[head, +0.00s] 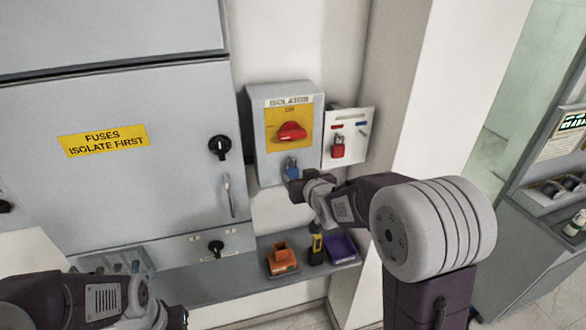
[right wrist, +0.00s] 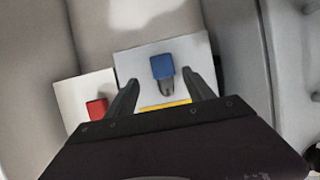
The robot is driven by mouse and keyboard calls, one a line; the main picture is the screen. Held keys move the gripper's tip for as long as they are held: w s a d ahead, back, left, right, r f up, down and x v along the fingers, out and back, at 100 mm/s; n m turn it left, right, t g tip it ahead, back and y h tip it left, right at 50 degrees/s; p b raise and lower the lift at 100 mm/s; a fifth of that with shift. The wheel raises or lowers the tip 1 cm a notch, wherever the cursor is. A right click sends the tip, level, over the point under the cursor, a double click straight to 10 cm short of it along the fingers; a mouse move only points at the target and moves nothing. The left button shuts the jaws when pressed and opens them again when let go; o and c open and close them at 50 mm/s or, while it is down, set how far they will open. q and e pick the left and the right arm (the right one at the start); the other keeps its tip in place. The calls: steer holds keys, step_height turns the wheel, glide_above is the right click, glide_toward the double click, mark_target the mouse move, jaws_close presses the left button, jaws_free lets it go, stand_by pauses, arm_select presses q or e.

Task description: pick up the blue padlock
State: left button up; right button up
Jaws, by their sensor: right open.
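The blue padlock (head: 292,171) hangs low on the front of the grey isolator box (head: 256,150), under its red handle (head: 290,132). In the right wrist view the blue padlock (right wrist: 162,66) has its body toward the top of the picture and its shackle toward the bottom. My right gripper (head: 293,186) is at the lower front of the box, close to the padlock. Its fingers (right wrist: 161,82) are open, one to each side of the padlock in the picture, with a gap on both sides. My left arm shows at the lower left; its fingers are not visible.
A red padlock (head: 338,150) hangs on a white board (head: 357,123) right of the box. Below, a shelf (head: 205,284) carries an orange holder (head: 282,262), a yellow-and-black tool (head: 317,248) and a purple tray (head: 342,248). A large grey cabinet (head: 110,190) stands to the left.

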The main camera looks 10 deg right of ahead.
mark_target(293, 172)
steer(key=shift+w+a+p, duration=0.15)
steer(key=shift+w+p, duration=0.2)
steer(key=shift+w+a+f+p, duration=0.15)
steer(key=shift+w+p, duration=0.4)
steer(key=shift+w+a+f+p, duration=0.15)
steer(key=shift+w+p, duration=0.35)
steer(key=shift+x, duration=1.15)
steer(key=shift+w+d+f, duration=0.1)
steer(key=shift+d+f, duration=0.1)
steer(key=shift+f, duration=0.1)
steer(key=shift+s+a+r, duration=0.1)
steer(key=shift+s+r, duration=0.05)
steer(key=shift+s, duration=0.1)
steer(key=c, duration=1.2)
jaws_close()
steer(key=shift+w, duration=0.15)
